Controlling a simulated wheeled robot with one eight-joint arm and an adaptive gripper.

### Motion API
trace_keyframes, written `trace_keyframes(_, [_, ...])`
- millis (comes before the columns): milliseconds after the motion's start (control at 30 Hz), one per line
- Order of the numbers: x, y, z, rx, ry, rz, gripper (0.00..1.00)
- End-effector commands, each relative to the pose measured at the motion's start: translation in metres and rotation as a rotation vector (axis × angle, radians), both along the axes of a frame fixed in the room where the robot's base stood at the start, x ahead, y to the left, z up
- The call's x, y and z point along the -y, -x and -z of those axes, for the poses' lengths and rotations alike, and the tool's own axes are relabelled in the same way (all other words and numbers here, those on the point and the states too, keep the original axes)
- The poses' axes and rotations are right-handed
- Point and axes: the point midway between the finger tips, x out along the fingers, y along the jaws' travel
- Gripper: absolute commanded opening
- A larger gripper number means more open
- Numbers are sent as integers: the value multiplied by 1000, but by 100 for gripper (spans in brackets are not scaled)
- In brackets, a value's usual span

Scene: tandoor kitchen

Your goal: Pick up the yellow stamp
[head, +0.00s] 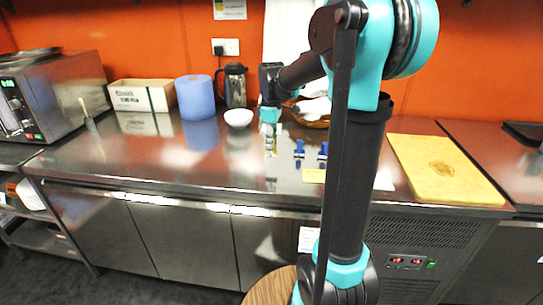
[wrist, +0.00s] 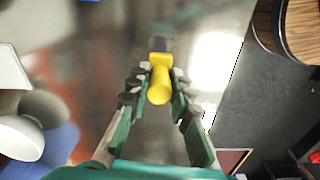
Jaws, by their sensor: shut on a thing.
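The yellow stamp (wrist: 159,86) shows in the wrist view between the two fingers of my gripper (wrist: 161,76). It has a rounded yellow handle and a dark end pointing away from the camera. The fingers are shut on its handle from both sides. In the head view my gripper (head: 270,143) points down over the steel counter, left of two blue stamps. The stamp is small there and mostly hidden by the fingers. I cannot tell whether its base touches the counter.
A blue stamp (head: 299,153) and another blue stamp (head: 322,154) stand just right of my gripper on the steel counter (head: 190,165). A white bowl (head: 239,118) is behind left. A yellow cutting board (head: 443,168) lies at right. The counter's left front is clear.

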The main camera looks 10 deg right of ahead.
Motion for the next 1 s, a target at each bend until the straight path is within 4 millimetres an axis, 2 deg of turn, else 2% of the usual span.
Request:
trace_keyframes(33, [0,0,-15,0,0,0,0])
trace_keyframes(200, [0,1,-63,0,0,0,0])
trace_keyframes(400, [0,0,-109,0,0,0,0])
trace_keyframes(500, [0,0,-125,0,0,0,0])
trace_keyframes(700, [0,0,-143,0,0,0,0])
trace_keyframes(1000, [0,0,-146,0,0,0,0])
